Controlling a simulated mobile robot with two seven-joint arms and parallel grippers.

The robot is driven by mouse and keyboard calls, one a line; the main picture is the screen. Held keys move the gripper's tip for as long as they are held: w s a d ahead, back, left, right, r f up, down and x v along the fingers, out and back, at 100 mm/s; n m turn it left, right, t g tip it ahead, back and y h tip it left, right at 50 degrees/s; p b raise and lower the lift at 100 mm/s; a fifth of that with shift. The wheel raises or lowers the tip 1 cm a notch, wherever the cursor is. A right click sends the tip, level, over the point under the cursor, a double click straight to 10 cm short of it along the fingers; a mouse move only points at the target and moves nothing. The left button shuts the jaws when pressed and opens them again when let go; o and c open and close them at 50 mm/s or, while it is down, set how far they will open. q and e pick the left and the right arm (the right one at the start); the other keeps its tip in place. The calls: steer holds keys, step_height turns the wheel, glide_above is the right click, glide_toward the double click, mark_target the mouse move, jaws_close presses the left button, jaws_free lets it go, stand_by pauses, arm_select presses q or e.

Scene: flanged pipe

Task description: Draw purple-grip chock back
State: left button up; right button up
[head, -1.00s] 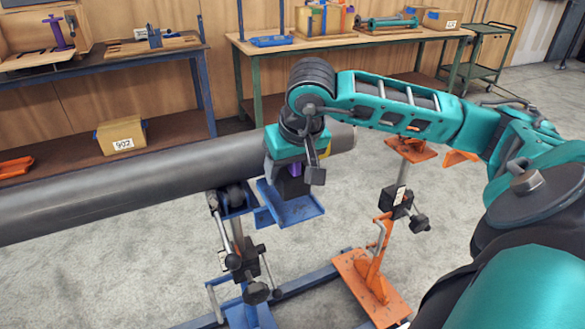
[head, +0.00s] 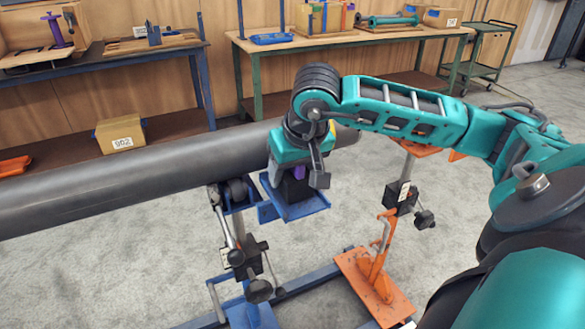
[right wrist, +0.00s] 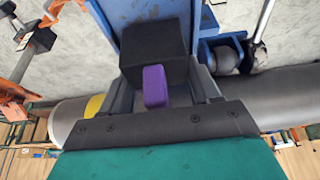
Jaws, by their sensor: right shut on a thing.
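The chock is a black block (right wrist: 155,52) with a purple grip (right wrist: 154,87), resting on or just over a blue tray (head: 302,211) beside the pipe. My right gripper (right wrist: 156,90) is shut on the purple grip, one finger on each side of it. In the head view the gripper hides most of the grip, and the black block (head: 292,190) shows below it. The grey pipe (head: 130,180) runs in from the left and passes behind my right gripper. My left gripper is not in view.
A blue roller stand (head: 240,250) stands under the pipe. An orange stand (head: 375,275) is to the right on a blue floor rail (head: 305,281). Benches with boxes (head: 120,135) line the wall. Bare grey floor lies between.

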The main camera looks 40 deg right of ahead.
steer(key=shift+f+b, duration=0.25)
steer(key=shift+b, duration=0.1)
steer(key=shift+r, duration=0.1)
stand_by(0.5)
stand_by(0.4)
steer(key=o, duration=1.3)
steer(key=shift+c, duration=0.2)
steer(key=shift+r+p, duration=2.55)
steer(key=shift+r, duration=1)
